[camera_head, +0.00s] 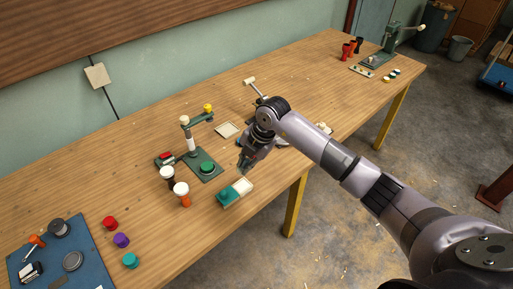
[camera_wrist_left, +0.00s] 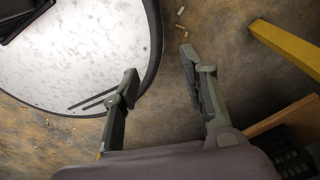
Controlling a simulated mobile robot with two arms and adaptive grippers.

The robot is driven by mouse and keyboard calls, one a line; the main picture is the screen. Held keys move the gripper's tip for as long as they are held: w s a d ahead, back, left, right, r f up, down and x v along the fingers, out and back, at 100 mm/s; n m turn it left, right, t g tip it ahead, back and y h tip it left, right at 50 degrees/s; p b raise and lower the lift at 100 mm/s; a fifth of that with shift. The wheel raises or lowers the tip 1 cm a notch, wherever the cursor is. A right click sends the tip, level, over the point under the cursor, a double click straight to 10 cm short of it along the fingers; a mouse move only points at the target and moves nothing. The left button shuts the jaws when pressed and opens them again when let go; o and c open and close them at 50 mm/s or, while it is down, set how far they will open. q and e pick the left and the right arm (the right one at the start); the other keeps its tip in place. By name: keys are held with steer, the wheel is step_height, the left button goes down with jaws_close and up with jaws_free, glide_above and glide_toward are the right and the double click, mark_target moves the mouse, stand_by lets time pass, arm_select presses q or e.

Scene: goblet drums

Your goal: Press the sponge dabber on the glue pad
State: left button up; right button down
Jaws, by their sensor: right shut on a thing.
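The glue pad (camera_head: 243,185) looks like a small box with a pale, open half and a teal half (camera_head: 226,196), near the front edge of the wooden table. My right gripper (camera_head: 243,169) is just above and behind the pale half, pointing down. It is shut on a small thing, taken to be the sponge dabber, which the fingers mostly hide. I cannot tell whether it touches the pad. My left gripper (camera_wrist_left: 159,68) is open and empty in the left wrist view, over the floor and beside a round, pale-topped surface.
A green press (camera_head: 205,165) stands left of the pad, with two goblet drums (camera_head: 182,195) in front of it. A blue mat (camera_head: 55,255) with tools and several coloured caps (camera_head: 121,240) are at the lower left. A pale square (camera_head: 228,130) lies behind my gripper.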

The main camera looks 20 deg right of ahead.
steer(key=shift+w+f+b, duration=0.2)
steer(key=shift+f+b, duration=0.3)
steer(key=shift+f, duration=0.25)
step_height(320, 180, down, 4)
steer(key=b, duration=0.3)
steer(key=shift+r, duration=0.25)
steer(key=shift+f+b, duration=0.4)
steer(key=shift+f, duration=0.1)
arm_select(q)
steer(key=f, duration=0.2)
steer(key=w+f, duration=0.1)
steer(key=f, duration=0.2)
steer(key=shift+w+d, duration=0.1)
arm_select(e)
steer(key=shift+f, duration=0.1)
arm_select(q)
steer(key=shift+f+b, duration=0.35)
steer(key=shift+b, duration=0.05)
arm_select(e)
steer(key=shift+f, duration=0.55)
arm_select(q)
steer(key=shift+r, duration=0.1)
arm_select(e)
steer(key=shift+s, duration=0.1)
arm_select(q)
steer(key=shift+r, duration=0.1)
